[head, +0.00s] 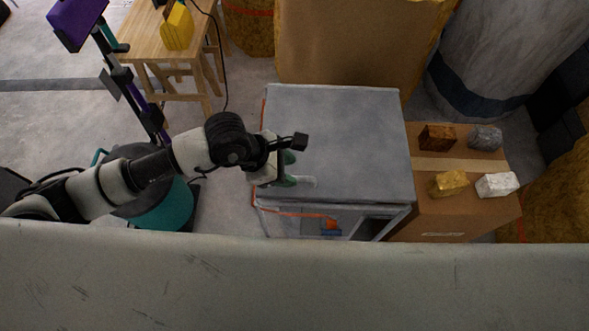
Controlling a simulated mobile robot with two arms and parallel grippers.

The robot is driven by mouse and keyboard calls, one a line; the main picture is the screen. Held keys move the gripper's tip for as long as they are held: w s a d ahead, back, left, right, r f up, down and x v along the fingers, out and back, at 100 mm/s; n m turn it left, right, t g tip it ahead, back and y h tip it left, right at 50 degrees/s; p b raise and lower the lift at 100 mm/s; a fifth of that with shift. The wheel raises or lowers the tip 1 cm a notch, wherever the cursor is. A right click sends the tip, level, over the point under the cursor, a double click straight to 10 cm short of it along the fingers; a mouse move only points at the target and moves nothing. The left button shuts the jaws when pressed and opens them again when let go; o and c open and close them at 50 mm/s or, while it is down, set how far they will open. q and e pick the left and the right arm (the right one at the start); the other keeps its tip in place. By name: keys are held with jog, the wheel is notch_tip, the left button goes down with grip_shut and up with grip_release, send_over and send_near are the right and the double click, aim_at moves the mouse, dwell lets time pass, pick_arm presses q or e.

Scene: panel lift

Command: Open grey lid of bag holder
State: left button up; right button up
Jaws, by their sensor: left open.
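The grey lid (345,140) is a flat panel lying level on top of the bag holder (300,222), a grey box with an open front at its lower right. My left gripper (299,182) is over the lid's front left corner, fingers pointing right, open and empty. My right gripper is not in the head view.
A cardboard box (455,228) right of the holder carries several small blocks (450,183). A large brown box (360,40) stands behind. A wooden stool (170,50) stands at the back left, with a teal round object (165,208) nearer.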

pick_arm(q)
jog(key=w+f+y, duration=0.1)
jog(key=f, duration=0.2)
jog(key=w+f, duration=0.1)
jog(key=f, duration=0.3)
jog(key=w+d+f+m+t+y+p, duration=0.1)
jog(key=f, duration=0.2)
jog(key=shift+w+f+y, duration=0.15)
jog(key=shift+y, duration=0.15)
jog(key=shift+a, duration=0.1)
grip_shut()
